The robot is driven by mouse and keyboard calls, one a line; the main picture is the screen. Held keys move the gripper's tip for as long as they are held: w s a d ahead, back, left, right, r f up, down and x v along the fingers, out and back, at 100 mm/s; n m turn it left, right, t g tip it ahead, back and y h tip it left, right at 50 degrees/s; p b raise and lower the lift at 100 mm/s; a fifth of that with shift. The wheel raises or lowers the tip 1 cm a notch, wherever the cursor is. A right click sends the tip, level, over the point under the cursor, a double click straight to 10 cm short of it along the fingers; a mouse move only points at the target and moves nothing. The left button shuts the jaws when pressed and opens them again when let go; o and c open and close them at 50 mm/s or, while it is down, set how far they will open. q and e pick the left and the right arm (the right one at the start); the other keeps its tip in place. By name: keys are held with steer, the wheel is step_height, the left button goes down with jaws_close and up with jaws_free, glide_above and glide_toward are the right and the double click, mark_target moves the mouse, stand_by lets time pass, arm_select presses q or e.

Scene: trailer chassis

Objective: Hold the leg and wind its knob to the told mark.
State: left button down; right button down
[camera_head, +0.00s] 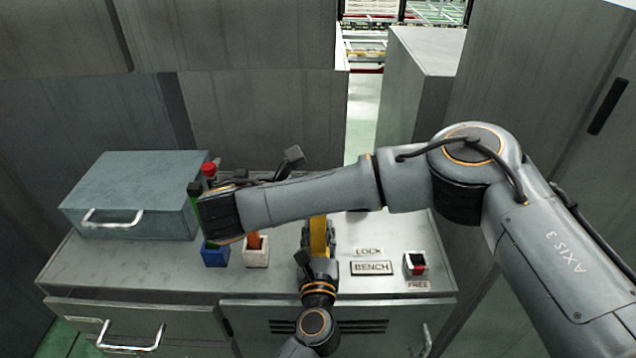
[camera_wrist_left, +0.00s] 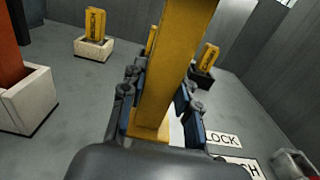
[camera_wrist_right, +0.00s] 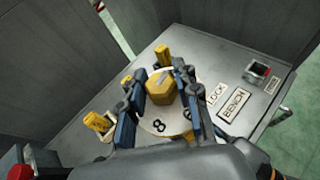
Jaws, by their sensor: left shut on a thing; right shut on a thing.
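The yellow leg (camera_head: 318,236) stands upright on the bench, partly hidden behind my right arm. My left gripper (camera_head: 318,262) is shut on its lower part; the left wrist view shows the fingers on both sides of the leg (camera_wrist_left: 168,75). The right wrist view shows the yellow six-sided knob (camera_wrist_right: 160,87) above a pale dial (camera_wrist_right: 157,128). My right gripper (camera_wrist_right: 157,92) is shut on the knob, a finger on each side. An "8" shows on the near part of the dial; fingers cover other parts. My right arm hides this gripper and knob in the head view.
A blue holder (camera_head: 215,256) and a white holder (camera_head: 257,257) with a red piece stand left of the leg. A grey box (camera_head: 135,195) sits at the back left. LOCK, BENCH and FREE labels and a small red-and-black device (camera_head: 414,263) lie right.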

steer(key=shift+f+m+g+h, duration=0.3)
steer(key=shift+m+g+h, duration=0.5)
steer(key=shift+m+g, duration=0.15)
steer(key=shift+s, duration=0.15)
stand_by(0.9)
steer(key=c, duration=0.9)
jaws_free()
steer(key=shift+c, duration=0.2)
steer(key=shift+w, duration=0.2)
steer(key=shift+r, duration=0.15)
step_height(320, 180, up, 10)
steer(key=shift+f, duration=0.1)
